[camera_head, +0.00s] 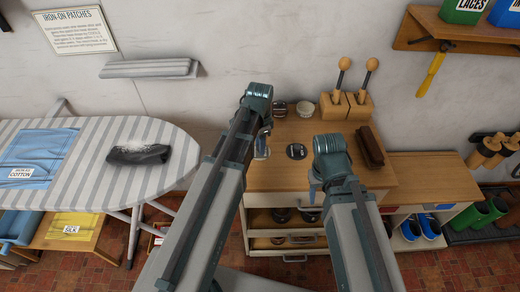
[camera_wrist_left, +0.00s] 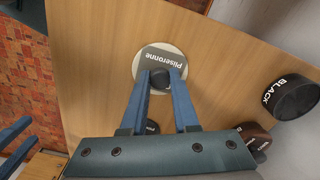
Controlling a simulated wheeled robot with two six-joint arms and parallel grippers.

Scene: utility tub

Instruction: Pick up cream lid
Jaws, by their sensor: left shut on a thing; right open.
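The cream lid (camera_wrist_left: 143,66), a pale round disc with a grey lettered label and a dark knob-like middle, shows in the left wrist view over the wooden top. My left gripper (camera_wrist_left: 162,78) is shut on it, its blue fingertips at the dark middle. In the head view my left gripper (camera_head: 262,146) is at the left part of the cabinet top, and the lid is mostly hidden there. Whether the lid is clear of what is beneath it I cannot tell. My right gripper (camera_head: 314,188) is open near the cabinet's front edge, fingers partly hidden.
A dark disc with a pale label (camera_head: 296,151) lies between my grippers. Two small round tins, one dark (camera_head: 280,108) and one pale-topped (camera_head: 304,109), stand at the back. Wooden-handled tools (camera_head: 347,104) and a brown brush (camera_head: 369,147) stand right. An ironing board (camera_head: 90,190) is left.

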